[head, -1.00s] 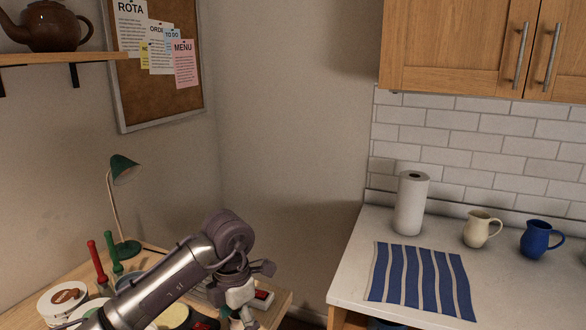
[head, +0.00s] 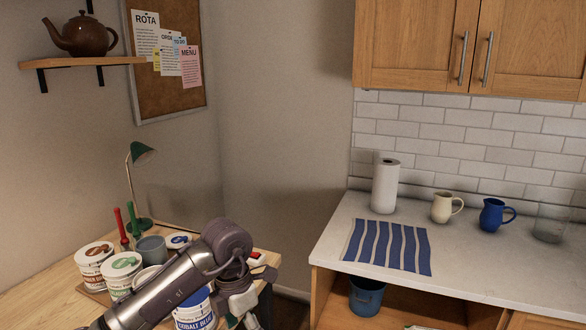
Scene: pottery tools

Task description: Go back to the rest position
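My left arm comes in from the bottom left and reaches over the wooden table (head: 40,300). My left gripper (head: 243,315) hangs down at the table's right end, beside the Cobalt Blue tub (head: 196,314). Its fingertips run to the bottom edge of the picture, and I cannot tell whether they are open or shut. Nothing held shows clearly in it. My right gripper is not in view.
Glaze tubs (head: 94,262) (head: 123,271), a grey cup (head: 152,248), red (head: 121,228) and green (head: 134,224) tools and a green lamp (head: 141,152) crowd the table. The counter (head: 330,243) holds a paper roll (head: 385,187), jugs (head: 446,206) (head: 494,214) and a striped cloth (head: 388,246).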

